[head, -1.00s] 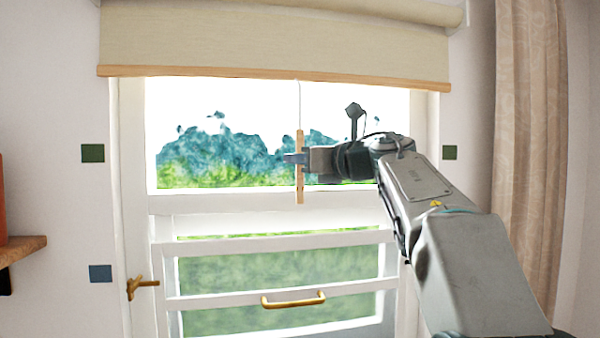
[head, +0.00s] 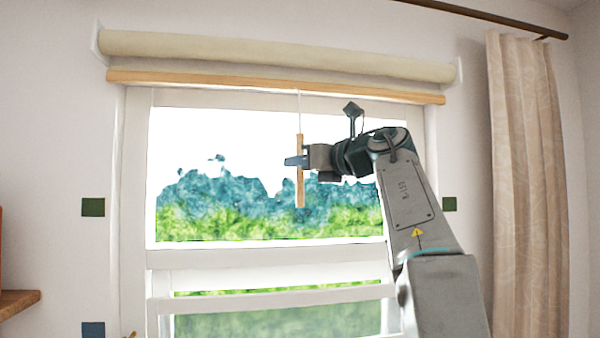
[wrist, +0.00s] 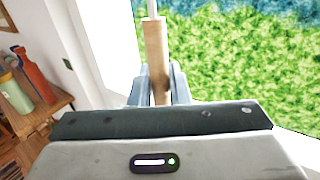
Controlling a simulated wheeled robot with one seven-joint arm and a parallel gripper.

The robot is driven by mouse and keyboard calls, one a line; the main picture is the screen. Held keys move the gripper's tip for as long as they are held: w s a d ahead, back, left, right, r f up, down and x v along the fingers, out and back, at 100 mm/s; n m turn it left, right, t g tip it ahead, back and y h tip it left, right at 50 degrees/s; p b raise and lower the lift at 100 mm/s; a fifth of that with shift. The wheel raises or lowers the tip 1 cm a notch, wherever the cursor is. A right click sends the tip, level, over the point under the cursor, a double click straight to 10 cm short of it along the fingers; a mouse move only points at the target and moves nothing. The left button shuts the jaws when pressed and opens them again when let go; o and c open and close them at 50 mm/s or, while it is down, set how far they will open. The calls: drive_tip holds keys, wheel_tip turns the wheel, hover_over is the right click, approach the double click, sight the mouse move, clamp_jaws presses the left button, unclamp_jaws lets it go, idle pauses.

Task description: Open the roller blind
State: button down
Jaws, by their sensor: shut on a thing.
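The roller blind (head: 275,58) is rolled up at the top of the window, a beige roll with its wooden bottom bar (head: 275,87) just below it. A thin cord hangs from the bar to a wooden pull handle (head: 300,190). The handle also shows upright in the wrist view (wrist: 156,48). My gripper (head: 299,160) is shut on the handle around its middle, reaching in from the right. In the wrist view the fingers (wrist: 158,88) stand on both sides of the handle.
The window (head: 265,215) behind is uncovered down to the lower frame, with greenery outside. A curtain (head: 527,190) hangs at the right. A wooden shelf (head: 18,303) is at the left; bottles (wrist: 35,75) stand on it in the wrist view.

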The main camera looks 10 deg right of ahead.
drive_tip(key=shift+r, duration=0.4)
drive_tip(key=c, duration=1.4)
unclamp_jaws()
drive_tip(key=shift+c, duration=0.2)
drive_tip(key=b+v, duration=0.3)
drive_tip(key=v, duration=1.1)
